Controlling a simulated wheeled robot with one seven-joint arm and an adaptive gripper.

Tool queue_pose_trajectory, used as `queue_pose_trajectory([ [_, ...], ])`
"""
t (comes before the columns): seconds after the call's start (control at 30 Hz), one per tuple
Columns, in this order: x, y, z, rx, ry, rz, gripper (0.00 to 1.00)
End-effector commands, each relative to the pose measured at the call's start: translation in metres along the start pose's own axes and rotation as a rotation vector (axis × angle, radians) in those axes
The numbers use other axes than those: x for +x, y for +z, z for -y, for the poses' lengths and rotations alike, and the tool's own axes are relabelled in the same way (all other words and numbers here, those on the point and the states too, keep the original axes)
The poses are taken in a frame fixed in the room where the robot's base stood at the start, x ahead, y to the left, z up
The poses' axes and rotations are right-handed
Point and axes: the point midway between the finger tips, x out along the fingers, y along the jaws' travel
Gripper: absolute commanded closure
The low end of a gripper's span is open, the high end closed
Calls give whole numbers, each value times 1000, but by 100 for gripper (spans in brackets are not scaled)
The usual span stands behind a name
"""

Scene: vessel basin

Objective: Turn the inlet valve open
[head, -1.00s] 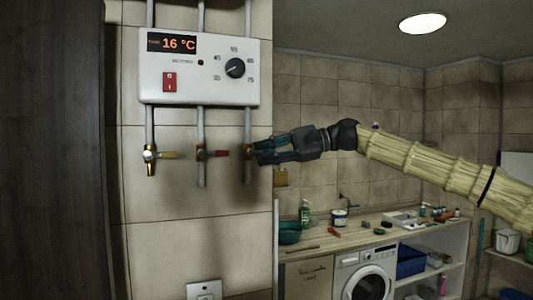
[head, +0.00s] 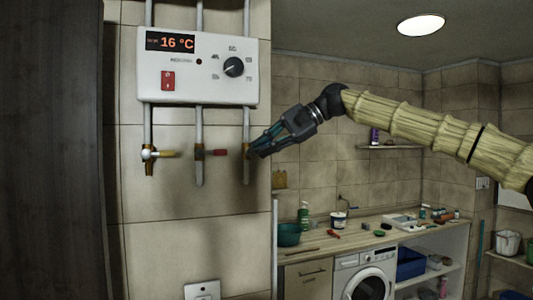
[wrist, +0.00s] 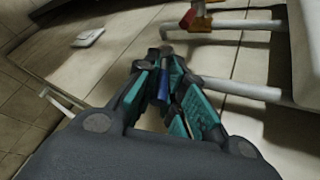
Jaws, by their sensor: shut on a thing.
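A white water heater (head: 190,88) hangs on the tiled wall, its display reading 16 °C. Three pipes with valves come out below it. The left valve has a yellow handle (head: 164,154) and the middle one a red handle (head: 217,152); both handles point right. My gripper (head: 256,150) is at the brass valve (head: 246,147) on the right pipe. In the wrist view, its teal-padded fingers are closed around a blue handle (wrist: 172,74). In the head view the fingers hide this handle. The fingers slope down to the left from a raised wrist.
A dark panel (head: 55,150) fills the left side. A white wall plate (head: 202,290) is below the heater. A worktop (head: 350,234) with several small items and a washing machine (head: 364,278) stand behind at right.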

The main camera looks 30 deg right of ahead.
Motion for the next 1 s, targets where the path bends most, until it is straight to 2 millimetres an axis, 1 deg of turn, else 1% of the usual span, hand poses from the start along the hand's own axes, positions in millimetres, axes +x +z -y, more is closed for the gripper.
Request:
queue_pose_trajectory([
  [0.2,1,4,3,-45,111,-77,100],
  [0.4,1,5,5,-72,178,-124,100],
  [0.6,1,5,6,-85,213,-145,100],
  [1.0,2,4,5,-87,223,-150,100],
])
